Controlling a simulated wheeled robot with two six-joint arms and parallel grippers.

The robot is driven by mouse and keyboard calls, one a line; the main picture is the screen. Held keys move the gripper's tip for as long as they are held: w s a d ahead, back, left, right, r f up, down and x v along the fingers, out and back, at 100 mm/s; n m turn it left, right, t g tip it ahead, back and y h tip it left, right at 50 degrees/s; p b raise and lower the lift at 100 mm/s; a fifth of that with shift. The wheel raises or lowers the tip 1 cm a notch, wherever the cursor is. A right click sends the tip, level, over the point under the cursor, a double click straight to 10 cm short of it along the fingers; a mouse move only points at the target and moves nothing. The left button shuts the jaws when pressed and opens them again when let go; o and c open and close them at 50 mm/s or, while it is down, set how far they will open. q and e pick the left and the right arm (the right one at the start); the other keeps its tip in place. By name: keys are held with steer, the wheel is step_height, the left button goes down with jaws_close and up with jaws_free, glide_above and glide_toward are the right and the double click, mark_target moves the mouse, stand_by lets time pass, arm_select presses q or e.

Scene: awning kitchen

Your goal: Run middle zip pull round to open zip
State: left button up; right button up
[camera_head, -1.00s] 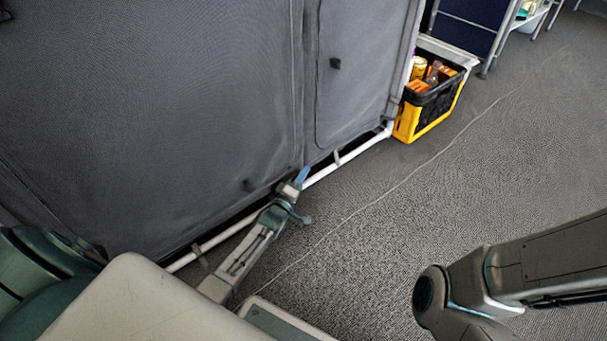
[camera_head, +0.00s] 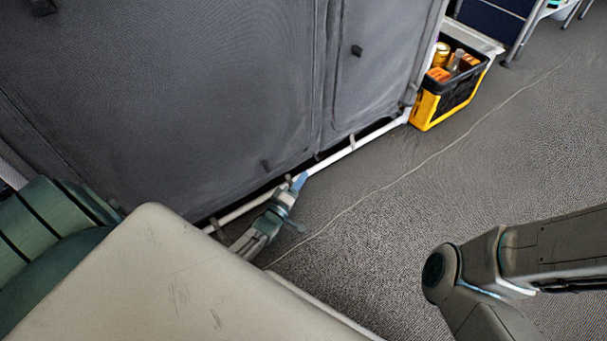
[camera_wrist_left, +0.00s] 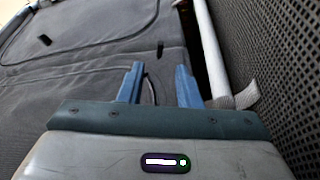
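The grey fabric wall (camera_head: 200,90) has a seam running down to its lower edge. A small dark pull tab (camera_head: 266,165) hangs low on the fabric left of the seam, and another tab (camera_head: 357,50) is higher on the right-hand panel. I cannot tell for sure which is the middle pull. My left gripper (camera_head: 300,181) is low by the wall's bottom edge, right of and below the low tab. In the left wrist view its blue fingers (camera_wrist_left: 158,84) are apart, with a thin dark strip showing between them. A dark tab (camera_wrist_left: 160,48) lies beyond the fingertips. My right gripper is out of view.
A white tube (camera_head: 345,152) runs along the wall's foot, close to my left gripper. A yellow and black crate (camera_head: 430,105) with bottles and cans stands at the wall's far end.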

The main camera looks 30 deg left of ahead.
mark_target(315, 158)
arm_select(q)
steer(key=shift+s+a, duration=0.3)
steer(key=shift+s, duration=0.25)
steer(key=w+b, duration=0.1)
steer(key=w, duration=0.2)
steer(key=w+b, duration=0.2)
steer(key=w, duration=0.1)
steer(key=w+r+b, duration=0.1)
steer(key=w+b, duration=0.1)
steer(key=w, duration=0.1)
steer(key=shift+w+d, duration=0.1)
steer(key=shift+w, duration=0.3)
steer(key=shift+w+r, duration=0.15)
steer(key=shift+w, duration=0.4)
jaws_close()
